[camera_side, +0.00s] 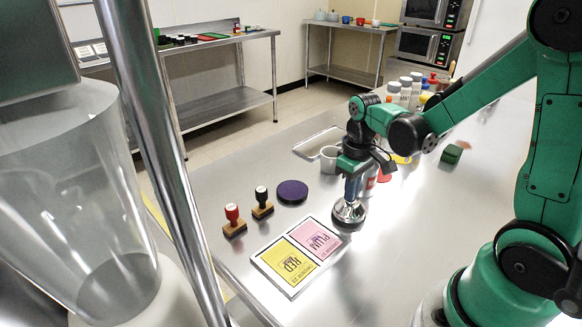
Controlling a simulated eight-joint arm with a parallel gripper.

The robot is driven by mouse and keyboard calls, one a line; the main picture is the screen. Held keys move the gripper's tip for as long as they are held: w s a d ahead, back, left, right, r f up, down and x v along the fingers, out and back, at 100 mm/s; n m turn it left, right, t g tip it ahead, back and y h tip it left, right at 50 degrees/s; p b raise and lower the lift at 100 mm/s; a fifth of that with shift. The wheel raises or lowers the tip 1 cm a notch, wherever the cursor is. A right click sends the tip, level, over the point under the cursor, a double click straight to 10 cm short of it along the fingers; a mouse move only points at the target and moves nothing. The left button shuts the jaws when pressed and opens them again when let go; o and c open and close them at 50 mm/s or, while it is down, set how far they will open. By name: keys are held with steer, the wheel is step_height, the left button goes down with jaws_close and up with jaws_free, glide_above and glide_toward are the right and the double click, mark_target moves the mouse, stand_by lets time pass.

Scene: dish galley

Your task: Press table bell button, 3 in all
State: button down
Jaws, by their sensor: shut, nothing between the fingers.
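The table bell (348,217) is a silver dome on the steel counter, just right of a framed board with yellow and pink cards. My gripper (351,197) points straight down above the bell, its shut fingertips at the top of the dome. The bell's button is hidden behind the fingers. I cannot tell whether the fingertips touch it or how far it is pressed.
A red stamp (233,221), a black stamp (262,203) and a purple disc (292,191) stand left of the bell. The card board (270,266) lies in front. A white mug (329,160), a green block (451,154) and several jars are behind.

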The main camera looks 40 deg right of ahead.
step_height(320, 180, up, 14)
stand_by(0.6)
stand_by(2.5)
steer(key=m+t, duration=0.2)
steer(key=t, duration=0.1)
steer(key=f+m+t, duration=0.1)
steer(key=m+t, duration=0.2)
steer(key=s+f+m+t+y, duration=0.1)
steer(key=m+t, duration=0.2)
steer(key=shift+f, duration=0.2)
steer(key=shift+f, duration=4.25)
